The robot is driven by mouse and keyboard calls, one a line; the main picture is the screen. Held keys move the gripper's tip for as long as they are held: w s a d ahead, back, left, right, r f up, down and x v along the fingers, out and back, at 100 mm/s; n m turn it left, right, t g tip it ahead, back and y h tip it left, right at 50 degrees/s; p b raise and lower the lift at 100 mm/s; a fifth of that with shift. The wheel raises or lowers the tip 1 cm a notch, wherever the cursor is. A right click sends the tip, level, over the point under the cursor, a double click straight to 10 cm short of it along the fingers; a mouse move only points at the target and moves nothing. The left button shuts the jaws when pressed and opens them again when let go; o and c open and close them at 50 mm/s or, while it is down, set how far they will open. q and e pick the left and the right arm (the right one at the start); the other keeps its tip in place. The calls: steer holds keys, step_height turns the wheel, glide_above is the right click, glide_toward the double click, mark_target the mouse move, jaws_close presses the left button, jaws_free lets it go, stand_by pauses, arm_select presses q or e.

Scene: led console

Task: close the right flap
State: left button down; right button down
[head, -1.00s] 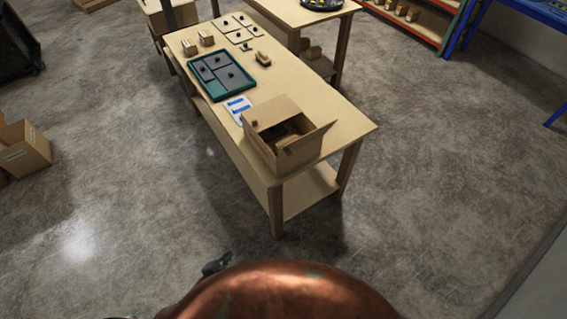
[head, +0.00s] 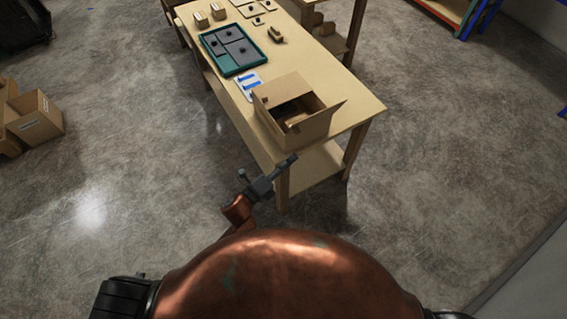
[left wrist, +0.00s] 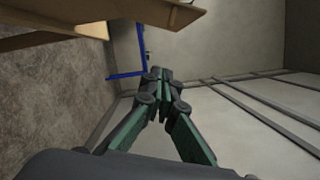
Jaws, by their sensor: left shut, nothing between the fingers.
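An open cardboard box (head: 308,127) stands near the front end of the wooden table. Its right flap (head: 326,122) sticks out to the right, and a back flap (head: 281,86) stands up. Something brown lies inside the box, only partly visible. My left gripper (head: 291,160) is in front of the table, just short of the box's near side, and apart from the box. In the left wrist view the fingers of my left gripper (left wrist: 163,78) are together with nothing between them. My right gripper is not visible in either view.
The wooden table (head: 352,106) also holds a teal tray (head: 233,72) with grey panels, a blue-and-white sheet (head: 249,87) and small parts farther back. Cardboard boxes (head: 30,122) stand on the floor at left. The floor right of the table is clear.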

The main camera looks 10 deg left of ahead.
arm_select(q)
steer(key=w+r+p, duration=0.1)
steer(key=w, duration=0.5)
steer(key=shift+w+d+r+p, duration=0.25)
steer(key=shift+d+r+p, duration=0.1)
steer(key=shift+d+r, duration=0.05)
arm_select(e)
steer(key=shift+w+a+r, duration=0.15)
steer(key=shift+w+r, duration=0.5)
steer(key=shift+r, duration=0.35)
arm_select(q)
steer(key=shift+a, duration=0.1)
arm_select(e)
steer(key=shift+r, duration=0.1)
